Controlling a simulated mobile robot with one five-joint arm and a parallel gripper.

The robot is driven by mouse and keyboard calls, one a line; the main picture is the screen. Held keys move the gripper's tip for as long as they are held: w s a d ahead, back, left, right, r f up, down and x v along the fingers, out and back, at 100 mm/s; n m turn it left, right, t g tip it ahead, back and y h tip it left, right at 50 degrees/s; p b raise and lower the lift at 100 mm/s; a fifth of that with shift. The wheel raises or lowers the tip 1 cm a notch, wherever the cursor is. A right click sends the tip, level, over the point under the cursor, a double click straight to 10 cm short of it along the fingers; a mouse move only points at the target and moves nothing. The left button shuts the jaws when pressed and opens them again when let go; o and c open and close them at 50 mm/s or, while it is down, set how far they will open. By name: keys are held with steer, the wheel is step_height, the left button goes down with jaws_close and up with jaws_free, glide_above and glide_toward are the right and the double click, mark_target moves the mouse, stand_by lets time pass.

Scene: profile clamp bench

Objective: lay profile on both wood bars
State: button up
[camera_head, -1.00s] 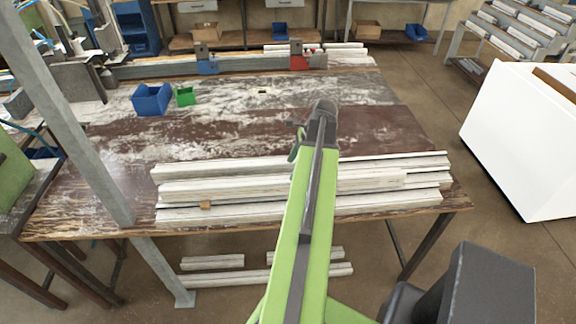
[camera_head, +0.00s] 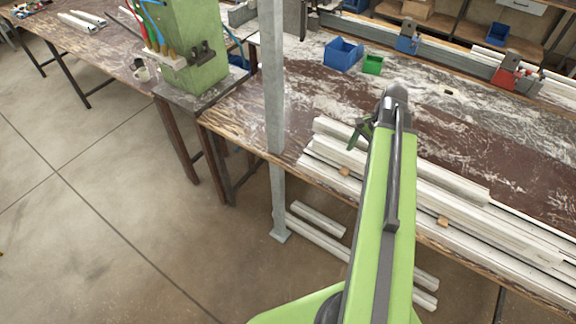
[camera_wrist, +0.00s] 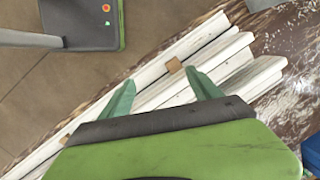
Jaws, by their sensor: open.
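White profiles (camera_head: 400,172) lie side by side in a stack along the front of the workbench. Two small light-brown wood bars show as short ends among them, one on the left (camera_head: 344,171) and one further right (camera_head: 442,221). In the wrist view one wood bar (camera_wrist: 173,65) lies just past my fingertips and the other (camera_wrist: 64,138) is at the lower left, both beside the front profile (camera_wrist: 195,42). My gripper (camera_head: 362,132) is over the left part of the stack. Its green fingers are open and empty in the wrist view (camera_wrist: 160,77). Most of each wood bar is hidden.
A grey post (camera_head: 274,90) stands at the bench's left front. A blue bin (camera_head: 342,54) and a green bin (camera_head: 373,64) sit behind the stack. A green machine (camera_head: 190,45) is at the left. Red and blue clamps stand at the back. Floor is free at lower left.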

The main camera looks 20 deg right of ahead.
steer(key=w+a+n+h, duration=0.1)
steer(key=w+a+n, duration=0.2)
steer(key=a+n, duration=0.85)
steer(key=w+a+n+h, duration=0.15)
steer(key=a+n, duration=0.25)
steer(key=a, duration=1.4)
step_height(320, 180, down, 8)
steer(key=b, duration=0.8)
steer(key=shift+w+f+g, duration=0.15)
steer(key=shift+w+g, duration=0.2)
steer(key=shift+g, duration=0.05)
steer(key=shift+a+r+p, duration=0.1)
steer(key=shift+r+p, duration=0.3)
steer(key=shift+p, duration=0.05)
steer(key=shift+c, duration=0.4)
